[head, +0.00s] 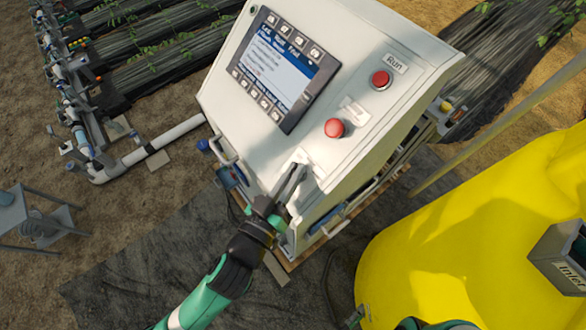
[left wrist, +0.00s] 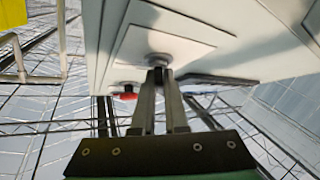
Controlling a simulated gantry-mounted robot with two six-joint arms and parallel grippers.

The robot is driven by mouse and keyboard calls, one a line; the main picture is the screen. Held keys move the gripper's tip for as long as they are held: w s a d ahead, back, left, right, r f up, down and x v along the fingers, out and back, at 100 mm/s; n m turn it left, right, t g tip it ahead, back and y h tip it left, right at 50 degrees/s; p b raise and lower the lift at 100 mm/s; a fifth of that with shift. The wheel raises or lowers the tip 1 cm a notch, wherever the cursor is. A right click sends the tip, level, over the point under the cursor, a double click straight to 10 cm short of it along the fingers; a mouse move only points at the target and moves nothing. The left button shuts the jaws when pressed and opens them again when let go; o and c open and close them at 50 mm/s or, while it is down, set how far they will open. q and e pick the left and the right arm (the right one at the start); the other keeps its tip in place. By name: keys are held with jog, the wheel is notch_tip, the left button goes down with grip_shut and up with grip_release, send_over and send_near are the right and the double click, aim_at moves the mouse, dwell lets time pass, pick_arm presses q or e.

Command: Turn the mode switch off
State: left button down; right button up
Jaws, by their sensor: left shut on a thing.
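The mode switch (left wrist: 158,59) shows in the left wrist view as a small round grey base on a pale plate. In the head view its pale plate (head: 313,166) sits low on the sloped white panel (head: 225,80), and the switch itself is mostly hidden by my fingers. My left gripper (head: 296,172) reaches up to the panel from below. In the left wrist view its fingers (left wrist: 162,78) are shut on the switch's knob. The knob's pointing direction cannot be told. My right gripper is not in view.
Two red buttons (head: 334,128) (head: 381,79) sit above the switch, the upper one beside a "Run" label (head: 397,64). A screen (head: 272,68) fills the panel's left part. A yellow tank (head: 470,235) stands at right. White pipework (head: 150,150) runs at left.

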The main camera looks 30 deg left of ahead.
pick_arm(q)
jog(key=shift+d+n+y, duration=0.1)
jog(key=shift+n+y, duration=0.5)
jog(key=shift+n, duration=0.2)
jog(key=shift+n+g+y+p, duration=0.35)
jog(key=shift+n+g+y, duration=0.15)
jog(key=shift+n, duration=0.2)
jog(key=shift+f, duration=0.1)
jog(key=c, duration=0.9)
grip_release()
jog(key=shift+c, duration=0.2)
